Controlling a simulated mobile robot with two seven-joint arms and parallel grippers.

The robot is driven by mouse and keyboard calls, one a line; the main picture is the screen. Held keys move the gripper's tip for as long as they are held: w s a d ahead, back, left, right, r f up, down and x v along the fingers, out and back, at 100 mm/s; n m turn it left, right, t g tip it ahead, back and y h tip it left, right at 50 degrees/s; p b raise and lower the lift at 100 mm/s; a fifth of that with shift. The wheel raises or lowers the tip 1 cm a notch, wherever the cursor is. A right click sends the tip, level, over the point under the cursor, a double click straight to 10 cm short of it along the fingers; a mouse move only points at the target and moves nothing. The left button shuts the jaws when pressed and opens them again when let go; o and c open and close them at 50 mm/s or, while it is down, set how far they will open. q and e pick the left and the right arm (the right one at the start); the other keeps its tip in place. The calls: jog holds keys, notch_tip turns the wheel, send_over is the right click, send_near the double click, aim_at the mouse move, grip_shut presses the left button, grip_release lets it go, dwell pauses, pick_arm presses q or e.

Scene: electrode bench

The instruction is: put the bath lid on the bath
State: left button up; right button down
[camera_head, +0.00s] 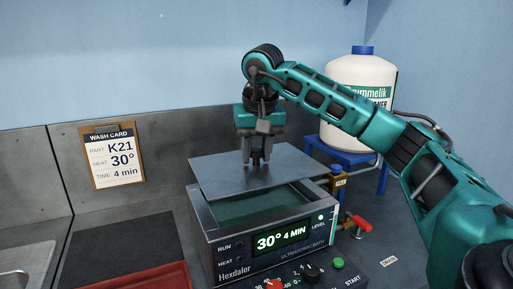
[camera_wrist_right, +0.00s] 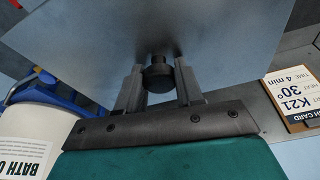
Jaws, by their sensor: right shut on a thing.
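The bath (camera_head: 212,235) is a grey metal box on the bench, with a lit front display reading 30° and 4 MIN. Greenish liquid (camera_head: 245,207) shows through its partly uncovered top. The bath lid (camera_head: 215,175) is a flat grey plate over the rear part of the bath, and I cannot tell whether it touches the rim. My right gripper (camera_head: 256,160) points down and is shut on the lid's knob. In the right wrist view the dark knob (camera_wrist_right: 158,78) sits between the fingers, with the lid (camera_wrist_right: 95,35) beyond. My left gripper is not in view.
A white bottle (camera_head: 345,85) stands on a blue stand (camera_head: 345,157) at the back right. A red-handled valve (camera_head: 360,223) is right of the bath. A wash card (camera_head: 112,157) hangs behind. A dark mat (camera_head: 120,250), a red tray (camera_head: 150,279) and a sink (camera_head: 22,262) lie left.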

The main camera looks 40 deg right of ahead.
aim_at(259, 166)
jog(key=shift+s+d, duration=0.15)
jog(key=shift+s, duration=0.1)
jog(key=shift+f+b, duration=0.7)
jog(key=shift+f, duration=0.25)
notch_tip(259, 166, down, 3)
jog(key=b, duration=0.2)
jog(key=shift+r+b, duration=0.2)
jog(key=shift+b, duration=0.2)
jog(key=shift+f, duration=0.55)
jog(key=shift+p, duration=0.3)
jog(key=shift+f+b, duration=0.35)
jog(key=shift+f, duration=0.3)
jog(key=c, duration=0.5)
grip_release()
jog(key=shift+f, duration=0.1)
jog(key=o, duration=0.3)
